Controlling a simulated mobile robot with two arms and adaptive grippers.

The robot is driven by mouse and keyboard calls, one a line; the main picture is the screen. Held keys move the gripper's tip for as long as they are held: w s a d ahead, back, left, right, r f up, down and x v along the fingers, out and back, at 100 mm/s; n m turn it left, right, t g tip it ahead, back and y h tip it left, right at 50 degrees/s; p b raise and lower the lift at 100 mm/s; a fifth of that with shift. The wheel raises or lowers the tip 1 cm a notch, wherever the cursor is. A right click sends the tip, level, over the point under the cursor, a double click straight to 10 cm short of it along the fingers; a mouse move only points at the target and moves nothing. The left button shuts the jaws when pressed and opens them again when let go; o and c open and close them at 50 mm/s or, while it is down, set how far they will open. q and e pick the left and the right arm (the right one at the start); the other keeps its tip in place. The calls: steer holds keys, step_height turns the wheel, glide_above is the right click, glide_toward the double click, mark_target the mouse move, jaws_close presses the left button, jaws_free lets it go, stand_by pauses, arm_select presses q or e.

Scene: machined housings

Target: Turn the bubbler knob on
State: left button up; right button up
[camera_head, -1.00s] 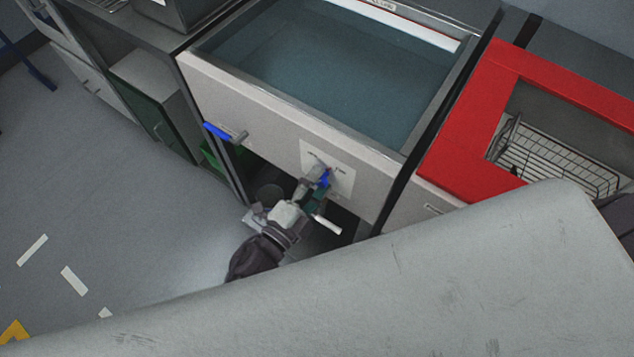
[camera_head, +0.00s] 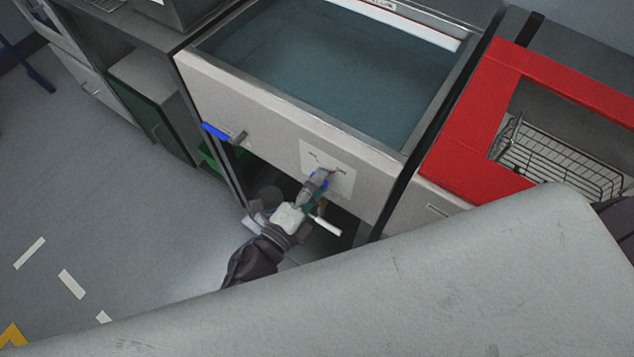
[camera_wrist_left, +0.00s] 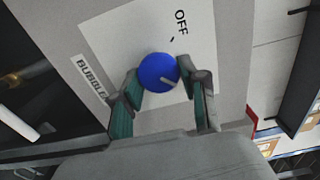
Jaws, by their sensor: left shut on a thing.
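My right gripper is not in view.
The tank (camera_head: 330,70) holds bluish water. A blue-handled valve (camera_head: 216,132) sticks out at its front left. A red-framed basin (camera_head: 470,120) with a wire basket (camera_head: 560,165) stands at right. A large pale surface fills the head view's bottom.

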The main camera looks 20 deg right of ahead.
arm_select(q)
steer(key=o, duration=1.1)
steer(key=v, duration=1.2)
steer(key=shift+f, duration=0.1)
